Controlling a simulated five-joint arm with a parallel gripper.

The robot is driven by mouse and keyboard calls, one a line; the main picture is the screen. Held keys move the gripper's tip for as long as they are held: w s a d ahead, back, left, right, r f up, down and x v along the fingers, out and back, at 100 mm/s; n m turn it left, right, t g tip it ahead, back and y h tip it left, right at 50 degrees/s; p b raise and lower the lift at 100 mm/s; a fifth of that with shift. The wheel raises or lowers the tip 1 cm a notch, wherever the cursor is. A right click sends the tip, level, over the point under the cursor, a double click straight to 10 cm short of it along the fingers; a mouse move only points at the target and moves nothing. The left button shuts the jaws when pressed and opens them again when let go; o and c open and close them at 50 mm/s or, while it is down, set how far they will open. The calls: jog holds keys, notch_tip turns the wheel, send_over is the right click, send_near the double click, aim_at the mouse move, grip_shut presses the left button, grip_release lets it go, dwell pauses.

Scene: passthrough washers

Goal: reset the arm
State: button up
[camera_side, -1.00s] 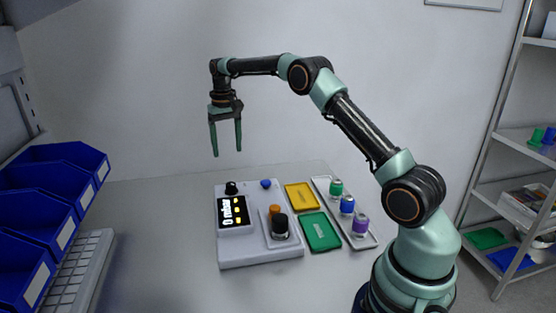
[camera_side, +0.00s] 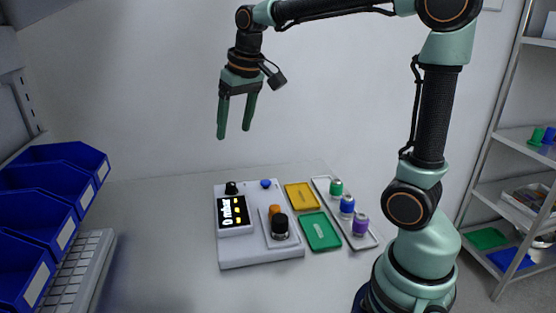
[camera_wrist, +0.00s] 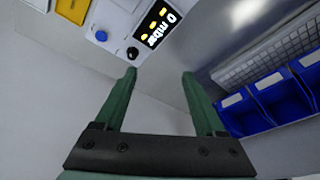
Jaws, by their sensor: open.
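My gripper (camera_side: 234,136) is open and empty, with two green fingers pointing down. It hangs in the air well above the table, over the far edge of the white pressure device (camera_side: 262,254). The device's screen (camera_side: 233,212) reads 0 mbar. The wrist view shows my gripper (camera_wrist: 160,72) with its fingers apart and nothing between them. The screen (camera_wrist: 157,22) and a black knob (camera_wrist: 132,53) appear beyond the fingertips.
A yellow tray (camera_side: 289,188), a green tray (camera_side: 308,240) and a white tray (camera_side: 368,243) with green, blue and purple capped vials lie right of the device. Blue bins (camera_side: 22,240) and a keyboard-like grey rack (camera_side: 75,275) stand left. A metal shelf (camera_side: 480,200) stands at the right.

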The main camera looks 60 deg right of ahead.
jog(key=s+a+f+n+t, duration=0.1)
jog(key=s+a+f, duration=0.1)
jog(key=s, duration=0.4)
jog(key=s+a+f+n+t, duration=0.1)
jog(key=s+a+f, duration=0.1)
jog(key=s, duration=0.4)
jog(key=shift+s+a, duration=0.15)
jog(key=shift+a, duration=0.2)
